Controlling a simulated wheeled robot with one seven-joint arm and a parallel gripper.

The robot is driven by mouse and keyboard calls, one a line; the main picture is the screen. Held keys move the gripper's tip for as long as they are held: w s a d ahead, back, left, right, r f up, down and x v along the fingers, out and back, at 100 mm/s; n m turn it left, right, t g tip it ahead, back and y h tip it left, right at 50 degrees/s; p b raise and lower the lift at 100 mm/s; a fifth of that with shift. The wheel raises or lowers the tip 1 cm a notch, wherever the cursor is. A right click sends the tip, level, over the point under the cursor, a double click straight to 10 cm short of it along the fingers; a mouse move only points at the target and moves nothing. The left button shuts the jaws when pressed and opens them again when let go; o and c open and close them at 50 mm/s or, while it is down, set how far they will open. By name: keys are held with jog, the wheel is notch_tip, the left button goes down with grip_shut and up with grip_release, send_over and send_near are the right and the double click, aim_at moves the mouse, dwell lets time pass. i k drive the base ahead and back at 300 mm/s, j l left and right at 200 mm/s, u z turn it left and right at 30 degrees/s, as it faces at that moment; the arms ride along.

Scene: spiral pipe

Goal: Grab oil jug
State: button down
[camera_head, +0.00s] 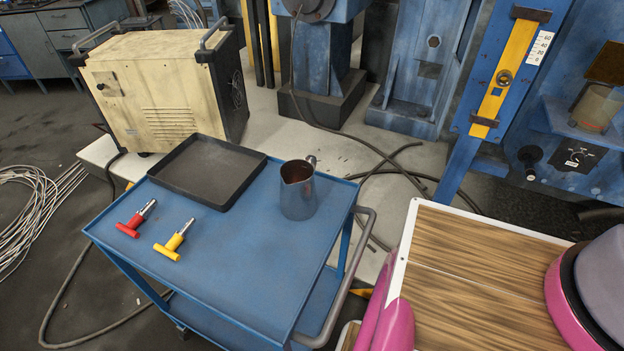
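The oil jug (298,190) is a grey metal pitcher with an open top. It stands upright on the right part of the blue cart's top (235,275), near the cart's back right corner. A small handle shows at its upper right, and the inside looks dark brown. Nothing is touching the jug. My gripper cannot be seen in this view.
A black tray (168,190) lies left of the jug. A red T-handled tool (130,226) and a yellow one (170,247) lie at the cart's left. A curved push handle (347,285) edges the right side. Blue machinery (420,65) and floor cables stand behind.

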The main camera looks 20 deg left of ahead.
aim_at(298, 194)
jog(key=k, duration=0.55)
jog(key=k+u, duration=0.35)
jog(key=k+j+u, duration=0.1)
jog(key=u, duration=0.25)
jog(key=k+j+u, duration=0.15)
jog(key=u, duration=0.2)
jog(key=l+u, duration=0.45)
jog(key=k+l+u, duration=0.1)
jog(key=u, duration=0.35)
jog(key=k+l+u, duration=0.1)
jog(key=l+u, duration=0.35)
jog(key=k+l, duration=0.1)
jog(key=l, duration=0.25)
jog(key=k+l, duration=0.1)
jog(key=l, duration=0.25)
jog(key=k+l, duration=0.15)
jog(key=l, duration=0.15)
jog(key=k+l, duration=0.1)
jog(key=l, duration=0.25)
jog(key=i+j, duration=0.1)
jog(key=i, duration=0.15)
